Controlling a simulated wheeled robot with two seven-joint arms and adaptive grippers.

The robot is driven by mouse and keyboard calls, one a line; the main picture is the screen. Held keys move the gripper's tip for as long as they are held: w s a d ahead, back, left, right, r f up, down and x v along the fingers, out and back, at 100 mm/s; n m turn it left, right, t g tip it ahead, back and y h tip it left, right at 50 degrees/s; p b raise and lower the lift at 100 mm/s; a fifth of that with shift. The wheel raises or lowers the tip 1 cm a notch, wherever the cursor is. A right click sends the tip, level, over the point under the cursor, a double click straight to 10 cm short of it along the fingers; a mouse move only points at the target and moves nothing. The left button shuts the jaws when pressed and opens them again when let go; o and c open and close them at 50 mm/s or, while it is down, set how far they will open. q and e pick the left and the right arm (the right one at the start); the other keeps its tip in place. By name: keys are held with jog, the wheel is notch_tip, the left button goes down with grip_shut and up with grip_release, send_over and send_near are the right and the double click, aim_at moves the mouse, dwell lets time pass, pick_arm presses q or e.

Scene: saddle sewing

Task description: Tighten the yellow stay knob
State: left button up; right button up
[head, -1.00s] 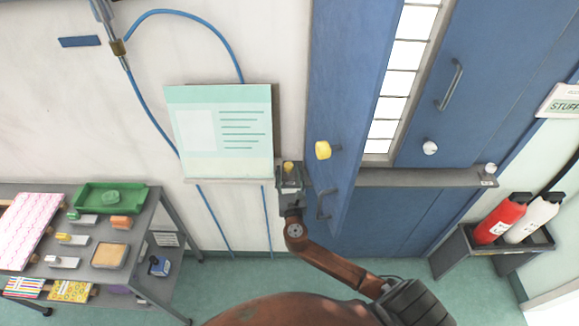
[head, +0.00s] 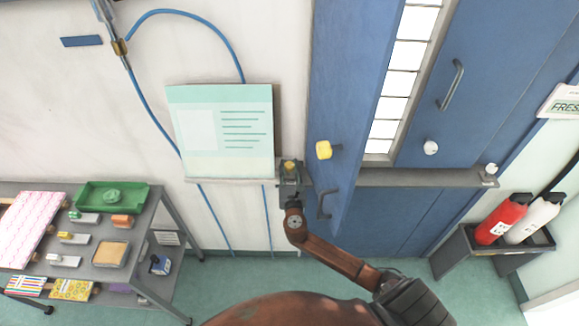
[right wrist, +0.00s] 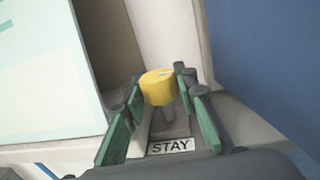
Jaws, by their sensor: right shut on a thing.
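The yellow stay knob (right wrist: 158,88) stands on a short grey post behind a white "STAY" label (right wrist: 171,146) in the right wrist view. In the head view the knob (head: 289,166) is small, at the left end of the grey ledge beside the blue door. My right gripper (right wrist: 160,95) has its green-padded fingers on both sides of the knob and is shut on it. It also shows in the head view (head: 290,177), reaching up to the knob from below. My left gripper is in neither view.
A pale green board (head: 220,130) is close on the left. A grey bench (head: 140,230) is at left; red and white extinguishers (head: 500,222) are at right.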

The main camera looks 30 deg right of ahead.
jog(key=c, duration=0.3)
jog(key=m+g+h+p, duration=0.1)
jog(key=m+h, duration=0.1)
jog(key=shift+r+h, duration=0.15)
jog(key=shift+h, duration=0.15)
jog(key=shift+m+g+h, duration=1.4)
jog(key=shift+g+h, duration=0.3)
jog(key=shift+g, duration=0.1)
jog(key=shift+s+d, duration=0.1)
jog(key=o, duration=1.2)
jog(key=shift+c, duration=0.2)
jog(key=shift+a, duration=0.25)
